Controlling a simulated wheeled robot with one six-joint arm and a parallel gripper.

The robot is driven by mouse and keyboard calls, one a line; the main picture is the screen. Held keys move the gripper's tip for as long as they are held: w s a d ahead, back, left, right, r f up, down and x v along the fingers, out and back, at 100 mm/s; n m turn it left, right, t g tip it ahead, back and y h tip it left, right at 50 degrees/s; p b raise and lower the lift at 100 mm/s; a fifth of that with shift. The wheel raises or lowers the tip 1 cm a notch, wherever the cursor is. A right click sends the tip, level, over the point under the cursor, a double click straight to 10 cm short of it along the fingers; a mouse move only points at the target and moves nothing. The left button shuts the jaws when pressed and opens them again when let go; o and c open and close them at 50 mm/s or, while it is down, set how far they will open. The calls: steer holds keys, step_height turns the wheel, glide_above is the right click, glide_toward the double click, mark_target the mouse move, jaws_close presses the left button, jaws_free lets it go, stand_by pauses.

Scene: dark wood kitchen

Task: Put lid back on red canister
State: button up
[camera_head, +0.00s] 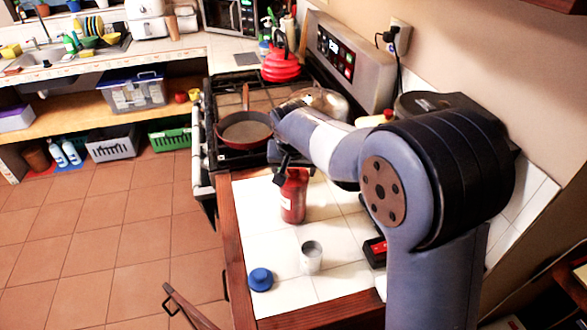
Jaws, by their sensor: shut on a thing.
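The held thing is too small and too hidden to make out, and I cannot tell whether a lid sits on the canister. A round blue lid-like piece (261,279) lies near the counter's front left corner. A grey open-topped cup (311,257) stands to its right.
A pan (245,130) sits on the stove, left of my gripper, with a red kettle (281,66) behind. A red and black object (376,251) lies on the counter near my arm. Bare tiles lie between the canister and the cup. A chair back (187,306) stands by the counter's left edge.

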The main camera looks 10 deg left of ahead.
steer(key=o, duration=1)
steer(key=shift+o, duration=0.5)
steer(key=shift+r, duration=0.1)
steer(key=shift+r+p, duration=2.6)
steer(key=shift+r, duration=0.9)
steer(key=shift+c, duration=0.4)
jaws_close()
